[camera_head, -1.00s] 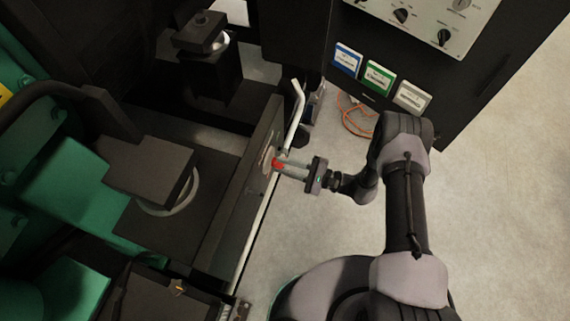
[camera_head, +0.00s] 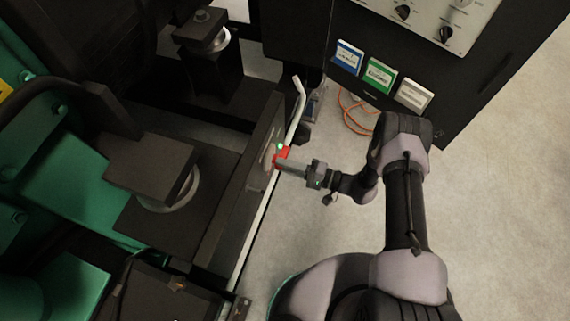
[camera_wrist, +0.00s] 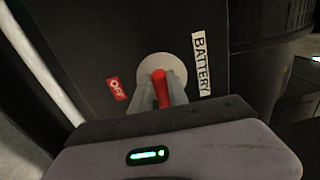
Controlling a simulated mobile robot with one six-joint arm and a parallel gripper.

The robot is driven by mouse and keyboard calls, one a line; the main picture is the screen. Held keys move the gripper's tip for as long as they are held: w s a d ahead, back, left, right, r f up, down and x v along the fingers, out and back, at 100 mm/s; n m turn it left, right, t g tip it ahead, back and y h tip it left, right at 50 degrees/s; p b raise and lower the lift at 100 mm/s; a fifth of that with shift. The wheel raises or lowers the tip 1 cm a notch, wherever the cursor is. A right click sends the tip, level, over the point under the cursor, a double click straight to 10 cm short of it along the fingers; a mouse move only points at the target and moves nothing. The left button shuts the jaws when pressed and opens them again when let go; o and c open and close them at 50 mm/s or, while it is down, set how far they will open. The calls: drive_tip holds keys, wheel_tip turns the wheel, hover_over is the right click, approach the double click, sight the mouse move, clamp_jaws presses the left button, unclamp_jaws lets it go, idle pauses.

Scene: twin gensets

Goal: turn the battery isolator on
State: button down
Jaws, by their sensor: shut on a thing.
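The battery isolator has a red handle (camera_wrist: 161,86) on a pale round plate (camera_wrist: 165,66) in the wrist view. A red OFF label (camera_wrist: 117,89) is to its left and a white BATTERY label (camera_wrist: 202,64) to its right. In the head view the red handle (camera_head: 283,153) stands out from the dark side panel of the frame, with a small green spot (camera_head: 280,146) beside it. My gripper (camera_head: 281,160) is shut on the red handle; its fingers (camera_wrist: 162,94) lie on both sides of it in the wrist view. The fingers hide part of the handle.
A dark cabinet with knobs and blue, green and white labelled cards (camera_head: 380,75) is at the back right. An orange cable (camera_head: 357,122) lies below it. The floor (camera_head: 495,220) at right is clear.

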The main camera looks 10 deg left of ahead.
drive_tip(key=shift+f+n, duration=0.1)
drive_tip(key=shift+n, duration=0.3)
drive_tip(key=c, duration=1.3)
unclamp_jaws()
drive_tip(key=d+p, duration=0.1)
drive_tip(key=d, duration=0.4)
drive_tip(key=s+d+p, duration=0.1)
drive_tip(key=d, duration=0.5)
drive_tip(key=d+p, duration=0.1)
drive_tip(key=d, duration=0.5)
drive_tip(key=shift+s+d, duration=0.15)
drive_tip(key=shift+d, duration=0.1)
